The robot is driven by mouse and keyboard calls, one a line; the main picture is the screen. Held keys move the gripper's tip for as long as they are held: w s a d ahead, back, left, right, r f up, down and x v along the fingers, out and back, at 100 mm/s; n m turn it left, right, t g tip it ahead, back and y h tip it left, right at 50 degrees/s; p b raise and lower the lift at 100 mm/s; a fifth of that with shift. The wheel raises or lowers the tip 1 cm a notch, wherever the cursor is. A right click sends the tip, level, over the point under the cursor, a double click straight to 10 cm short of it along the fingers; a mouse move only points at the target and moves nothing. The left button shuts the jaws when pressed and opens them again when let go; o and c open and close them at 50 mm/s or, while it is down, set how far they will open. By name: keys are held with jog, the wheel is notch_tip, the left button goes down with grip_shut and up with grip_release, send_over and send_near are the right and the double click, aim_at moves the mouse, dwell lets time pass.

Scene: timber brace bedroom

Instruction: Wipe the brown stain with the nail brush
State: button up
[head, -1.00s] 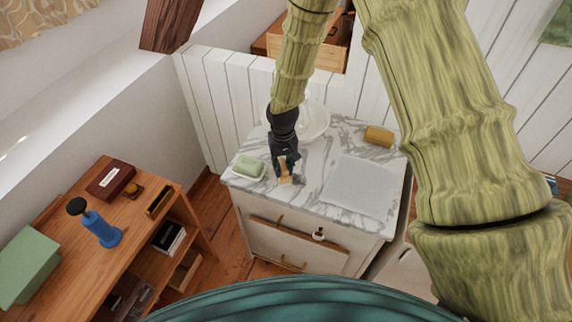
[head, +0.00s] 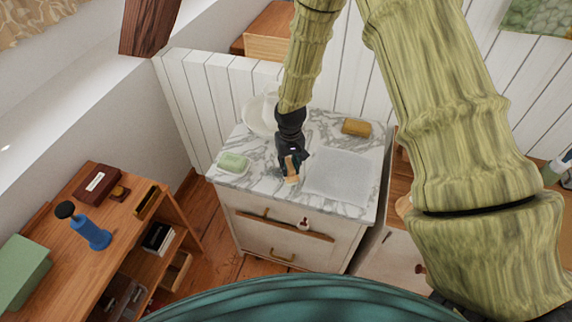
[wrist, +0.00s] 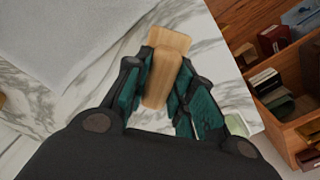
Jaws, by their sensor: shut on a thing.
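My gripper (head: 290,168) is low over the front part of the marble cabinet top (head: 262,182), between the green soap and the grey cloth. It is shut on a pale wooden nail brush (head: 292,180). In the wrist view the brush (wrist: 165,75) sits between the two teal-padded fingers (wrist: 160,85), its wider end sticking out past them. The brush is at or just above the marble; I cannot tell if it touches. I cannot make out a brown stain on the marble; it may be hidden under the brush or gripper.
A flat grey cloth (head: 342,175) lies right of my gripper, with a yellow-brown block (head: 356,128) behind it. Green soap (head: 233,162) on a white dish is to the left. A white basin (head: 258,114) stands behind. A wooden shelf unit (head: 130,215) is at lower left.

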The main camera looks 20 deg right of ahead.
aim_at(289, 164)
jog(key=shift+w+a+r+p, duration=0.1)
jog(key=shift+r+p, duration=1.75)
jog(key=shift+r, duration=1.8)
